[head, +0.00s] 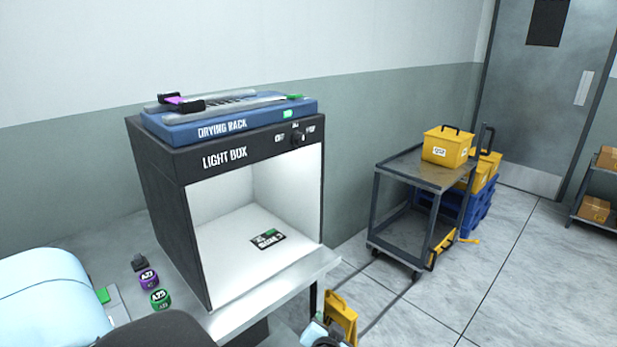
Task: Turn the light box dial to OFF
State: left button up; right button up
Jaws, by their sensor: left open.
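The light box (158,185) is a dark cabinet with an open front, standing on a pale table. Its inside is brightly lit. Its black dial (297,138) sits at the upper right of the front panel, with small white labels to its left, above and to its right. The labels are too small to read surely, and the dial's pointer direction is unclear. My left gripper (323,339) shows only in part at the bottom edge, low and well apart from the dial. It is open, and nothing shows held in it. My right gripper is out of view.
A blue drying rack (235,121) lies on top of the box. A small labelled card (267,239) lies inside. Purple (148,280) and green (160,299) containers stand left of the box.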

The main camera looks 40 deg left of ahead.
pick_arm(q)
jog(key=w+a+r+n+g+y, duration=0.2)
jog(key=w+r+n+y, duration=0.1)
jog(key=r, duration=0.7)
jog(key=w+a+r+n+g+y, duration=0.1)
jog(key=w+a+r+n+y, duration=0.2)
jog(key=r, duration=0.6)
jog(key=w+a+r+n+g+y, duration=0.2)
jog(key=w+r+n+y, duration=0.15)
jog(key=r, duration=0.65)
notch_tip(320, 180, up, 12)
jog(key=s+n+g+y, duration=0.1)
jog(key=n+g, duration=0.2)
jog(key=n, duration=0.2)
jog(key=shift+s+d+g+b, duration=0.25)
jog(key=shift+s+g+b, duration=0.05)
jog(key=shift+s+g, duration=0.1)
